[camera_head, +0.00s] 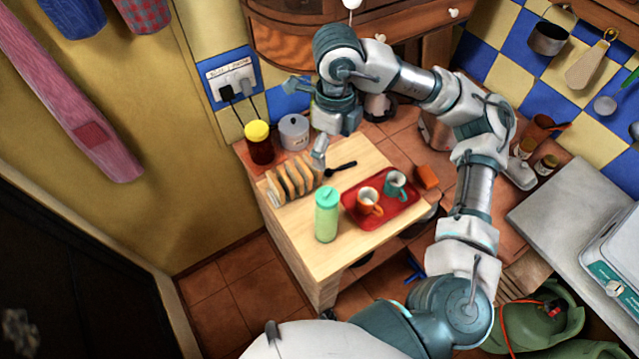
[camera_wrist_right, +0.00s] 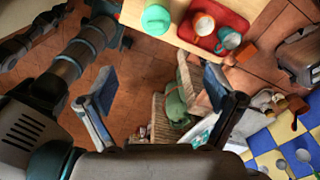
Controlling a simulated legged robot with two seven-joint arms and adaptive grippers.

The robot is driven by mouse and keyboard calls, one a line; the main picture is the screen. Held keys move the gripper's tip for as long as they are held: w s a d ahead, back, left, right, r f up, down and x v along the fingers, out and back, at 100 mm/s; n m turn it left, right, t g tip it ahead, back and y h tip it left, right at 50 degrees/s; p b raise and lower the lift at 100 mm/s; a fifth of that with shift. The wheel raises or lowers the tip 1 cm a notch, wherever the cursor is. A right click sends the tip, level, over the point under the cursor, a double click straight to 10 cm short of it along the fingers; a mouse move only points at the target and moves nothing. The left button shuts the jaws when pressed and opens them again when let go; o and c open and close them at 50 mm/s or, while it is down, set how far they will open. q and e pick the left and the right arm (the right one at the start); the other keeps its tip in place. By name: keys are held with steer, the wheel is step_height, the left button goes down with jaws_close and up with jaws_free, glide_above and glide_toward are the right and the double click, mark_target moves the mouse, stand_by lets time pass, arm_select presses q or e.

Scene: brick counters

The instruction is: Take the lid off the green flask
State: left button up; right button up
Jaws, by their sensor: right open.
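In the right wrist view the lid (camera_wrist_right: 157,18) shows from above at the top edge, beyond my fingers. My right gripper (camera_head: 318,125) is up and behind the flask in the head view, near the sliced loaf, and apart from the flask. In the right wrist view its two fingers (camera_wrist_right: 160,86) are spread wide with nothing between them. My left gripper does not show.
A sliced loaf (camera_head: 292,181), a black spoon (camera_head: 341,168) and a red tray (camera_head: 352,213) with two mugs crowd the board. A yellow-lidded jar (camera_head: 259,142) and a metal pot (camera_head: 294,132) stand behind. An orange block (camera_head: 427,176) lies right of the tray.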

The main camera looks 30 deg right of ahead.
glide_above(328, 191)
step_height(328, 191, down, 5)
steer(key=f, duration=0.7)
steer(key=shift+w+d, duration=0.1)
steer(key=shift+d, duration=0.2)
steer(key=f, duration=0.2)
steer(key=f+p, duration=0.1)
steer(key=f, duration=0.1)
steer(key=shift+a+f, duration=0.1)
steer(key=shift+a, duration=0.25)
steer(key=shift+f, duration=0.55)
steer(key=c, duration=1.1)
